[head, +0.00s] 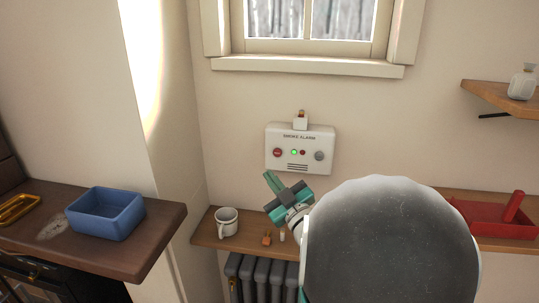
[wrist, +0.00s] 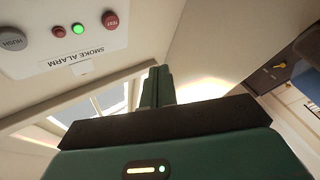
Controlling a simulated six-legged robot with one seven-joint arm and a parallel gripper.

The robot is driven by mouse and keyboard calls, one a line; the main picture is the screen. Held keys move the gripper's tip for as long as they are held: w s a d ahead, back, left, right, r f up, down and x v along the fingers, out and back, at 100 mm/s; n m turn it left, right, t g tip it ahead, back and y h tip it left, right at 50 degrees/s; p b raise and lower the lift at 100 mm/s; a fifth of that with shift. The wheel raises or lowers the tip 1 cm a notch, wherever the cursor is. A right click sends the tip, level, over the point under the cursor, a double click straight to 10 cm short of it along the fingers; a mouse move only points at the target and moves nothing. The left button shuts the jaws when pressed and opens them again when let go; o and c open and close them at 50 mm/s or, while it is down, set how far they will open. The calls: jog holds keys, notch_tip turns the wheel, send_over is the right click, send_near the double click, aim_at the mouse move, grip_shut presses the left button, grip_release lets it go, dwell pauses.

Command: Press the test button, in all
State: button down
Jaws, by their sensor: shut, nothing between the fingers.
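A white smoke alarm box (head: 300,138) hangs on the wall under the window. Its red round test button (head: 277,152) is on the left of its face, and a grey round button (head: 319,155) is on the right. Between them are a lit green light (head: 294,152) and a small red light (head: 303,152). The wrist view shows the alarm upside down, with the red button marked TEST (wrist: 110,20) and the grey one marked HUSH (wrist: 12,39). My gripper (head: 270,176) is shut and empty, below the alarm's left part in the head view. In the wrist view its fingers (wrist: 157,86) appear apart from the button.
A wooden shelf (head: 203,236) below the alarm holds a white mug (head: 227,222) and a small orange thing (head: 267,239). A grey radiator (head: 262,273) is underneath. A blue bin (head: 106,214) stands on the left counter; a red tray (head: 490,229) is at right.

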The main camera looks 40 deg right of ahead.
aim_at(277, 153)
jog(key=shift+w+d, duration=0.1)
jog(key=w+d, duration=0.5)
jog(key=d, duration=0.2)
jog(key=shift+w, duration=0.15)
dwell(2.2)
jog(key=shift+w+d, duration=0.25)
jog(key=shift+d, duration=0.05)
jog(key=shift+w+d, duration=0.25)
jog(key=shift+d, duration=0.05)
dwell(0.8)
jog(key=shift+a, duration=0.1)
jog(key=shift+s+a, duration=0.5)
jog(key=shift+a, duration=0.05)
jog(key=shift+s+a, duration=0.1)
